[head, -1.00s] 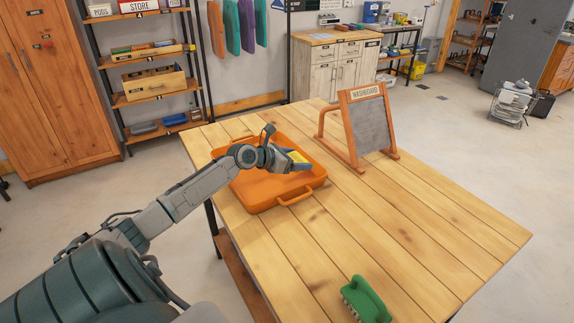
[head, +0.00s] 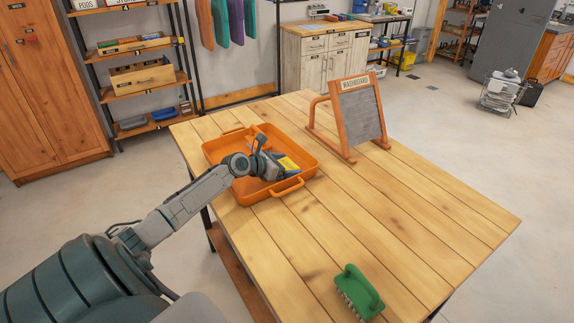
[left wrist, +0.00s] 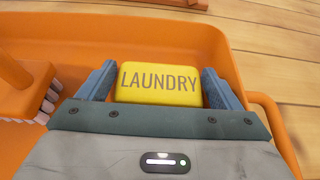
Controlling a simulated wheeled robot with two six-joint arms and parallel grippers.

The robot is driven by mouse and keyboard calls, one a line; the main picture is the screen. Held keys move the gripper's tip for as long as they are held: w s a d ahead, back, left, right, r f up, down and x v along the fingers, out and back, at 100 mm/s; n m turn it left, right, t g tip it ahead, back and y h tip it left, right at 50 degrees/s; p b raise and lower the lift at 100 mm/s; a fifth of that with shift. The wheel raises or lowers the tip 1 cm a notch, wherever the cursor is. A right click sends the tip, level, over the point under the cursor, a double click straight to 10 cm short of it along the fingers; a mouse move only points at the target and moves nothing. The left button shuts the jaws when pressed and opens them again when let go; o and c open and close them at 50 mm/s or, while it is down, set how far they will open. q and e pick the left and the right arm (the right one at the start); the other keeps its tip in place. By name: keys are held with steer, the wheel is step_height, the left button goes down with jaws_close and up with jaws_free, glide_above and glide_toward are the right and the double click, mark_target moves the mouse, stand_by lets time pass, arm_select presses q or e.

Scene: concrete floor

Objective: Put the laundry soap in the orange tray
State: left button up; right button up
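My left gripper (head: 282,165) is low inside the orange tray (head: 291,185). In the left wrist view its two blue fingers (left wrist: 160,80) flank the soap's ends and appear shut on it. The soap is within the tray's walls, but I cannot tell whether it touches the floor. The tray stands on the table and shows around the soap in the wrist view (left wrist: 180,38). My right gripper is not in view.
An orange brush (left wrist: 16,75) with pale bristles lies in the tray, left of the soap in the wrist view. A washboard (head: 358,112) stands behind the tray on the wooden table (head: 420,205). A green brush (head: 358,291) lies at the front. The table's middle is clear.

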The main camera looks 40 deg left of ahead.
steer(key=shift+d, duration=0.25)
arm_select(q)
steer(key=shift+s+r, duration=0.1)
steer(key=shift+r, duration=0.15)
steer(key=shift+s+a+r+p, duration=0.15)
steer(key=shift+s+p, duration=0.15)
steer(key=shift+p, duration=0.15)
steer(key=p+v, duration=0.5)
steer(key=v, duration=0.4)
steer(key=shift+s+r+p, duration=0.4)
steer(key=shift+s+p, duration=0.2)
steer(key=shift+s, duration=0.25)
steer(key=shift+s+a, duration=0.1)
steer(key=shift+a, duration=0.05)
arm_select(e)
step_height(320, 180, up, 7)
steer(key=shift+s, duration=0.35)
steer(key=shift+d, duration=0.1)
arm_select(q)
steer(key=shift+r, duration=0.1)
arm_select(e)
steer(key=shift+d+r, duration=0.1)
